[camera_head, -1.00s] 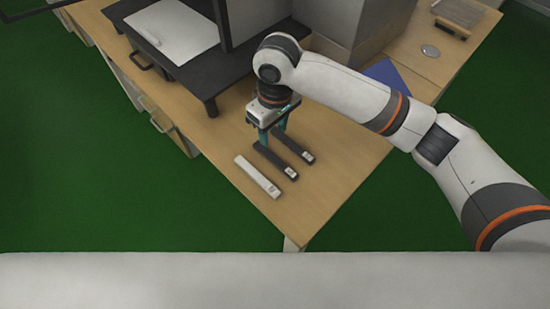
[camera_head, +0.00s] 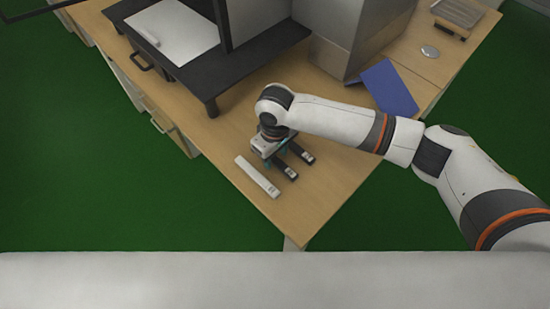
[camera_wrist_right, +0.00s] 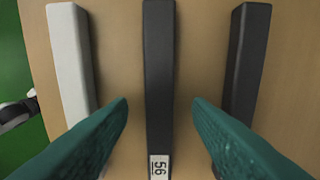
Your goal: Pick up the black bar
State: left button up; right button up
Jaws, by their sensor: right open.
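Two black bars lie side by side with a white bar (camera_head: 257,176) on the wooden table. The middle black bar (camera_head: 289,172) also shows in the right wrist view (camera_wrist_right: 159,75), with a white "56" label at its near end. The other black bar (camera_head: 306,157) is on its right, seen also in the wrist view (camera_wrist_right: 246,60). My right gripper (camera_wrist_right: 160,103) is open, pointing down over the middle bar, its teal fingers on either side of it with gaps. In the head view my right gripper (camera_head: 277,160) hides parts of both black bars. My left gripper is out of view.
A black stand (camera_head: 212,72) with a white sheet is at the back left. A metal box (camera_head: 335,45) and a blue flat object (camera_head: 389,86) are behind the bars. The table's front corner (camera_head: 305,235) is bare.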

jog(key=shift+f, duration=0.35)
grip_shut()
jog(key=shift+r, duration=0.1)
